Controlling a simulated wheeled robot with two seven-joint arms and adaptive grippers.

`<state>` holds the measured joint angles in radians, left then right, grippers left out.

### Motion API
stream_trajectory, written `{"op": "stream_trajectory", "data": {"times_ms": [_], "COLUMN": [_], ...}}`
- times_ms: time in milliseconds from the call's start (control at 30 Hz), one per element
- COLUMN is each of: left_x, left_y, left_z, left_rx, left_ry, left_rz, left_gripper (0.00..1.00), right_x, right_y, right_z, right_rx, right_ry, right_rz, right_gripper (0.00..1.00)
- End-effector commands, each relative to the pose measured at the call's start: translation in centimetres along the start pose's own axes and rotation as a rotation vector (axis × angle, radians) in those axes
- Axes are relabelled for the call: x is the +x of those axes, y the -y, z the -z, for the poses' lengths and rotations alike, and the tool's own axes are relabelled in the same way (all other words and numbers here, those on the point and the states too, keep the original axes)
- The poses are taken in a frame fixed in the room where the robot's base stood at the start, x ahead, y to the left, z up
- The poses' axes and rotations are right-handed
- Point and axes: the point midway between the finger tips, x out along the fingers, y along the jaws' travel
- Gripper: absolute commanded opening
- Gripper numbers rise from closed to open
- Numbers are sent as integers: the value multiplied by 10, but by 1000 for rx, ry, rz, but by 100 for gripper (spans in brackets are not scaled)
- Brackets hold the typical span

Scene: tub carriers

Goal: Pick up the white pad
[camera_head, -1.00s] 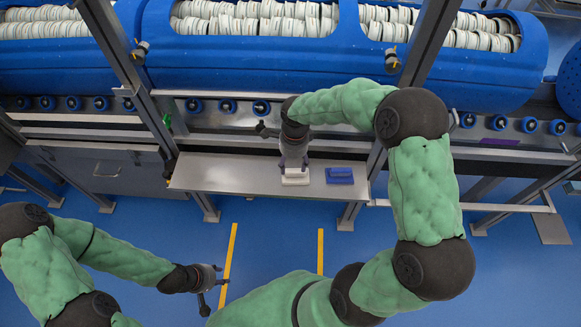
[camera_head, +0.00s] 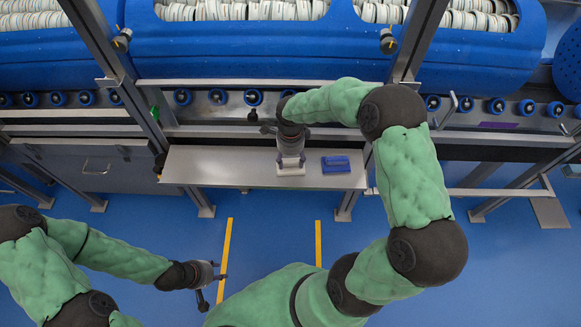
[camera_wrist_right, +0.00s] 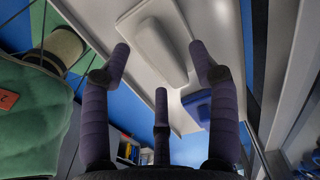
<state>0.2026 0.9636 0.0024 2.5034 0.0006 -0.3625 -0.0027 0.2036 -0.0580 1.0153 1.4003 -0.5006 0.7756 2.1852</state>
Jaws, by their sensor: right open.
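The white pad (camera_head: 291,169) lies on the grey metal shelf (camera_head: 225,168), right of the shelf's middle. It has a raised grip on a flat base, and also shows in the right wrist view (camera_wrist_right: 152,48). My right gripper (camera_head: 291,160) is directly over the pad, its fingers pointing down at it. In the right wrist view its fingers (camera_wrist_right: 160,65) are spread, with the raised grip between and beyond the tips; I cannot tell whether they touch it. My left gripper (camera_head: 216,282) hangs low over the floor at the lower left, away from the shelf; its fingers look apart.
A blue pad (camera_head: 336,164) lies on the shelf just right of the white pad. Upright metal posts (camera_head: 418,45) stand at both ends of the shelf. Behind it are rollers and a large blue tub carrier (camera_head: 230,50). The shelf's left part is clear.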

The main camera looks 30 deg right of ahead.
Motion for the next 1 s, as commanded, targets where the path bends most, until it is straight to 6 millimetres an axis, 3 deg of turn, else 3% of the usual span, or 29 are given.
{"op": "stream_trajectory", "data": {"times_ms": [33,133,367,467,600,1000], "left_x": [6,10,9,9,9,7], "left_y": [2,3,3,3,3,2], "left_z": [0,0,0,0,0,0], "left_rx": [0,0,0,0,0,0], "left_ry": [0,0,0,0,0,0], "left_rz": [0,0,0,0,0,0], "left_gripper": [40,40,40,40,40,40], "right_x": [12,21,22,22,22,18], "right_y": [0,0,0,0,0,0], "right_z": [0,0,0,0,0,0], "right_rx": [0,0,0,0,0,0], "right_ry": [-1,0,1,1,1,1], "right_rz": [-2,-1,0,0,0,0], "right_gripper": [61,61,61,38,0,0]}}
